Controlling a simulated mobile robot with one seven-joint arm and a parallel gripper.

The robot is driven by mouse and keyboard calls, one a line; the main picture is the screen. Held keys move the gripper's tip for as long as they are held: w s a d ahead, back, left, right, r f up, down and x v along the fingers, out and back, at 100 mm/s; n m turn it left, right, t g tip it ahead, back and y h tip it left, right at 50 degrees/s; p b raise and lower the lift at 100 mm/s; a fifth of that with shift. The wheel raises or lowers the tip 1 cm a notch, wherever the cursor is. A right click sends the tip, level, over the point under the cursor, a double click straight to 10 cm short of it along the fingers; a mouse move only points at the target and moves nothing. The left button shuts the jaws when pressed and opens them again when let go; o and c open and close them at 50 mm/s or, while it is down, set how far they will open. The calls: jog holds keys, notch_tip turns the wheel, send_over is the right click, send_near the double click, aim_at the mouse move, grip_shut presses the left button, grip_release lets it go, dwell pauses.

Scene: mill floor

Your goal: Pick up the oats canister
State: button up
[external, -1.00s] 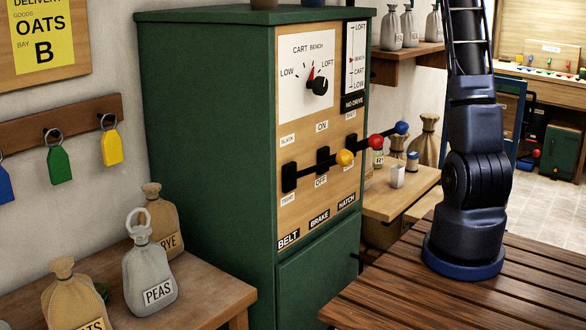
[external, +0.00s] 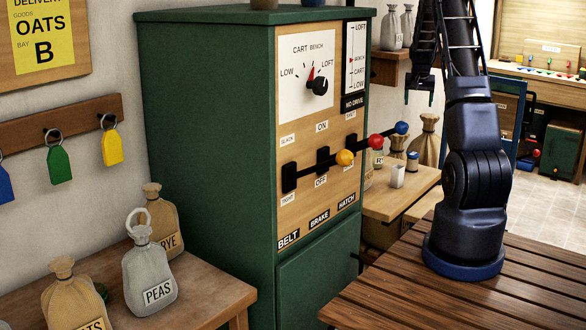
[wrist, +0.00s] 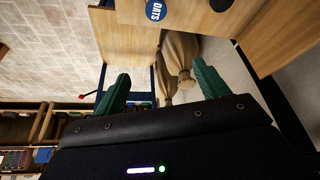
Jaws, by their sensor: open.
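The oats canister shows in the wrist view as a round blue top lettered OATS (wrist: 155,10) at the upper edge, on a wooden surface. The canister lies beyond the fingertips, untouched.
Brown sacks (wrist: 178,55) are close by. The green cabinet (external: 205,150) with protruding levers (external: 345,157) stands left of the table.

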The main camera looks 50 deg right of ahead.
send_near(413, 154)
notch_tip(413, 154, down, 2)
jog(key=shift+d+x, duration=0.2)
jog(key=shift+x, duration=2.65)
jog(key=shift+d+x, duration=0.15)
jog(key=shift+x, duration=1.1)
jog(key=shift+d+x, duration=0.15)
jog(key=shift+x, duration=1.15)
jog(key=shift+w+r, duration=0.2)
jog(key=c, duration=1.2)
jog(key=shift+r, duration=0.1)
